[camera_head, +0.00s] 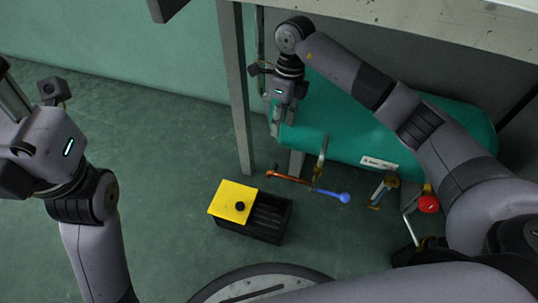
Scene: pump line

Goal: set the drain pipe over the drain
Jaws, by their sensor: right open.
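The drain is a black slotted box (268,219) on the floor, with a yellow cover (233,201) with a black knob over its left part. The drain pipe looks to be the thin copper-coloured pipe (290,180) below the tank; its copper end lies above and to the right of the drain in the picture, apart from it. A blue ball-ended lever (344,197) extends on its right. My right gripper (283,118) is open and empty by the tank's left end, above the pipe. My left gripper (12,105) is at the left edge, partly cut off; its fingers are unclear.
A green tank (345,130) lies under a grey bench (440,22) with a leg (236,90) left of my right gripper. A brass fitting (382,190) and a red knob (428,204) stand right of the blue lever. The floor left of the drain is clear.

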